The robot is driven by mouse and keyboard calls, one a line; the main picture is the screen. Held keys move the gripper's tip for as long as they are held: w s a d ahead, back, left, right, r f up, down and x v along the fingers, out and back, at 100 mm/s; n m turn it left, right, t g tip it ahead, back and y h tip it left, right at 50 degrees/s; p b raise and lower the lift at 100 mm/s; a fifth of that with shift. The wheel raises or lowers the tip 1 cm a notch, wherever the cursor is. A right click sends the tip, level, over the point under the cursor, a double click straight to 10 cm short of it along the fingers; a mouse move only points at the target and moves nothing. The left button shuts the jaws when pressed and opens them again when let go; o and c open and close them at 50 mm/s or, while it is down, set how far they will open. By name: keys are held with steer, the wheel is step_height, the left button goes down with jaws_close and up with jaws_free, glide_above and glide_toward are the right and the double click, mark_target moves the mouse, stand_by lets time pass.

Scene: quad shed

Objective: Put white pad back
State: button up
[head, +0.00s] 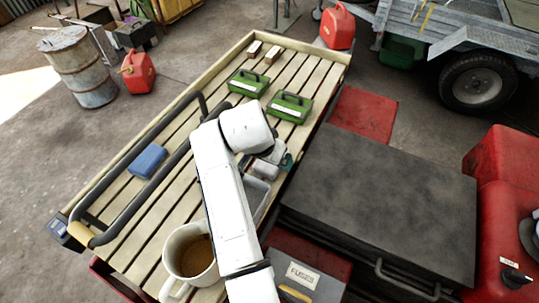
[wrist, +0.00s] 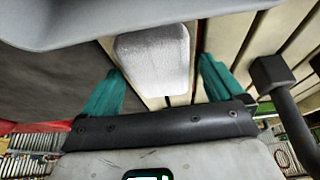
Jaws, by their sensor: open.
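In the wrist view a white pad (wrist: 152,58) with rounded corners shows at and beyond the fingertips. My gripper (wrist: 160,66) is open, with one teal finger to each side of the pad. Gaps show between both fingers and the pad, and I cannot tell how far below the tips it lies. In the head view my gripper (head: 275,162) is over the slatted bench near its right edge, and my white arm hides much of the spot. I cannot pick out the pad surely there.
A grey tray (head: 262,206) is partly hidden behind my arm on the bench (head: 185,155). A mug of brown liquid (head: 174,250), a blue block (head: 148,160) and two green cases (head: 290,106) stand on the bench. A dark-topped chest (head: 385,205) is close on the right.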

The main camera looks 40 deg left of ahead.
steer(key=a+v, duration=0.1)
steer(key=v, duration=1.1)
steer(key=shift+d+r+b, duration=0.15)
steer(key=shift+d+b, duration=0.2)
steer(key=shift+d, duration=0.05)
